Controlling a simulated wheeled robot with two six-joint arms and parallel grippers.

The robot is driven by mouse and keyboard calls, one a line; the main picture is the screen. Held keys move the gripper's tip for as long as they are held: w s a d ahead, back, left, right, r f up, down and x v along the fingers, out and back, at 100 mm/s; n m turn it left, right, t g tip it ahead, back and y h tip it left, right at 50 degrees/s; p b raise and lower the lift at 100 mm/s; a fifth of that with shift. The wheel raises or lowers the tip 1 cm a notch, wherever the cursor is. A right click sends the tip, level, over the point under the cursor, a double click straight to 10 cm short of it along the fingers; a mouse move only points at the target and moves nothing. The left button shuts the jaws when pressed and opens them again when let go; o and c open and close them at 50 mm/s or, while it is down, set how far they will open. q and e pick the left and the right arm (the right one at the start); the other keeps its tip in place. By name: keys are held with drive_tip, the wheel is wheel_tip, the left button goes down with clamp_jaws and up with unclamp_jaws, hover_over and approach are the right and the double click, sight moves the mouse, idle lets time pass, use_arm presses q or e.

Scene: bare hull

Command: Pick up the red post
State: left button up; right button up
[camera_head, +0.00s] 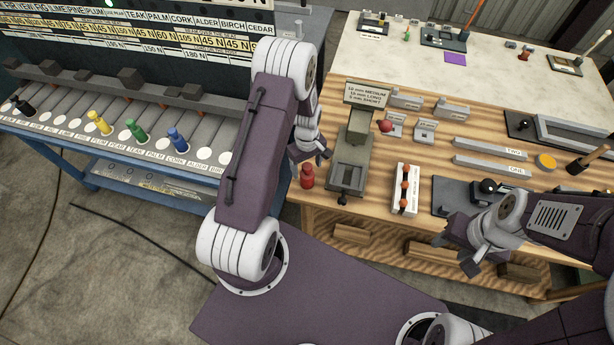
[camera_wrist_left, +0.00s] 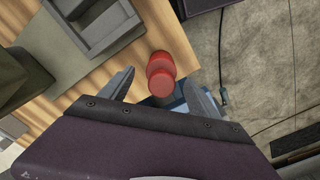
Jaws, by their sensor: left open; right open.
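The red post (camera_head: 307,176) stands at the left edge of the wooden workbench in the head view. It is a short, rounded red piece. In the left wrist view the red post (camera_wrist_left: 161,75) shows between the two fingertips, with a gap on each side. My left gripper (camera_head: 318,158) is open just behind and above the post in the head view; it also shows in the left wrist view (camera_wrist_left: 158,88). My right gripper (camera_head: 468,250) is open and empty at the bench's front edge.
A grey-green fixture (camera_head: 349,165) stands just right of the post. A white block with orange-red pieces (camera_head: 405,190) sits further right on the bench (camera_head: 380,215). A blue rack (camera_head: 150,130) with black, yellow, green and blue posts is at the left. Floor shows between them.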

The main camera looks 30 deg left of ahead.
sight(307, 175)
use_arm(q)
drive_tip(key=shift+s+f+p, duration=0.1)
drive_tip(key=shift+f+p, duration=0.2)
drive_tip(key=f, duration=0.2)
drive_tip(key=f+p, duration=0.1)
drive_tip(key=shift+d+f, duration=0.2)
drive_tip(key=shift+f, duration=0.6)
drive_tip(key=shift+a, duration=0.1)
drive_tip(key=c, duration=0.3)
clamp_jaws()
